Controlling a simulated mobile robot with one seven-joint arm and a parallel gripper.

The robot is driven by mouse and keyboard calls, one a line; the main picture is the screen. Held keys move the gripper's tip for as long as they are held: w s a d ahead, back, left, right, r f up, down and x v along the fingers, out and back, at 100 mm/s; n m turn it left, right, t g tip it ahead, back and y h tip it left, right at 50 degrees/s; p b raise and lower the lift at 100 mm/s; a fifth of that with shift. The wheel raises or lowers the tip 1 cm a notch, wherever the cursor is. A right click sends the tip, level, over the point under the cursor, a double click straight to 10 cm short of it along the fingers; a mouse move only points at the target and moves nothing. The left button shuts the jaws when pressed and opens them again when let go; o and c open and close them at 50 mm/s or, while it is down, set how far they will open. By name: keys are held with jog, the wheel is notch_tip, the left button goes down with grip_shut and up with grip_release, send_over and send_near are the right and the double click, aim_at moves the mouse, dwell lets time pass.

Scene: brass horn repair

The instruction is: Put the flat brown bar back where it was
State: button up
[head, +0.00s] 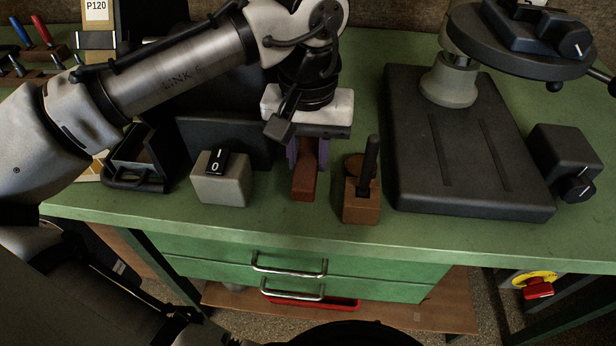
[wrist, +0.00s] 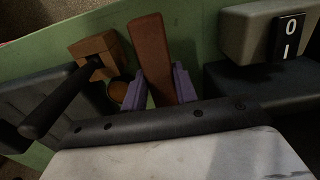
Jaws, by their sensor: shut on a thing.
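The flat brown bar (head: 305,184) is held by my gripper (head: 308,158), with its purple fingers closed on its two sides. In the head view the bar's near end points towards the bench front. The wrist view shows the bar (wrist: 152,48) standing out between the fingers (wrist: 160,88), over the green bench. I cannot tell whether the bar touches the bench top. My wrist hides its far part in the head view.
A brown block (head: 361,206) with an upright black handle stands just right of the bar, a round brown disc behind it. A grey switch box (head: 222,183) is to the left. A dark machine base (head: 470,165) is further right. The green bench (head: 270,225) is bare in front.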

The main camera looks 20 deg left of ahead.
aim_at(308, 179)
jog(key=shift+f, duration=2.8)
jog(key=shift+f, duration=0.15)
jog(key=o, duration=1)
jog(key=shift+c, duration=0.2)
notch_tip(308, 179, up, 12)
jog(key=shift+r, duration=0.2)
